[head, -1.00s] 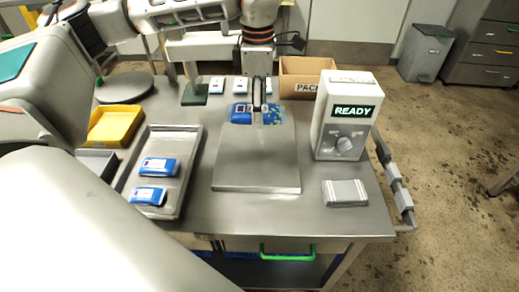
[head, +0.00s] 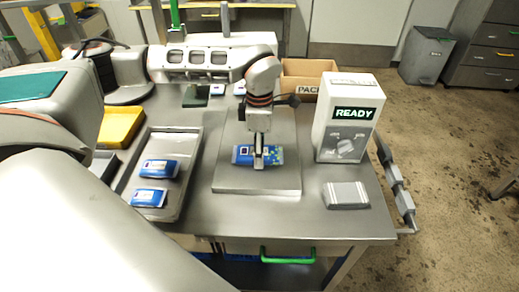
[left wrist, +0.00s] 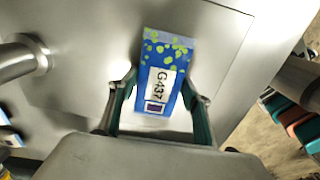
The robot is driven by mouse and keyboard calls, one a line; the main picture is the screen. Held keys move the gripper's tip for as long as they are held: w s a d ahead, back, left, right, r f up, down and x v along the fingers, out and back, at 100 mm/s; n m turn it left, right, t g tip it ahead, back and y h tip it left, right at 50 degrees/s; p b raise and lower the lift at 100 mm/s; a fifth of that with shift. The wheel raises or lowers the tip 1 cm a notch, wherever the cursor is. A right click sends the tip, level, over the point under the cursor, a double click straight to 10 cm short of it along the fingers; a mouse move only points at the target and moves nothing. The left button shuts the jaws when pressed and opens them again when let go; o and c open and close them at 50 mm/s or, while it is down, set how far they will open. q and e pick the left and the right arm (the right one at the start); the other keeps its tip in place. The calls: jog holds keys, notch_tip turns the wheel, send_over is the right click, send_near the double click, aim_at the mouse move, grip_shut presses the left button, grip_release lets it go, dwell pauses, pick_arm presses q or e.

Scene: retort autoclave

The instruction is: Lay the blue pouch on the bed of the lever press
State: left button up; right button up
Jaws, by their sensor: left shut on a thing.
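The blue pouch (head: 243,157) has green dots and a white label. In the left wrist view the pouch (left wrist: 169,57) shows the label G437. My left gripper (head: 259,162) is shut on it, with one finger on each side of the pouch in the wrist view (left wrist: 160,98). The pouch is over the rear-middle part of a flat grey metal plate (head: 256,180), which looks like the press bed. I cannot tell whether the pouch touches the plate. My right gripper is not in view.
A grey tray (head: 186,190) with two blue-and-white pouches (head: 159,168) is left of the plate. A white box reading READY (head: 349,115) stands right, with a grey ribbed block (head: 346,194) in front. A yellow bin (head: 121,126) and a cardboard box (head: 305,72) are farther back.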

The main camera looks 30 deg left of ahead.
pick_arm(q)
jog(key=o, duration=1.2)
jog(key=shift+f, duration=0.1)
notch_tip(320, 180, up, 12)
jog(key=shift+r, duration=0.2)
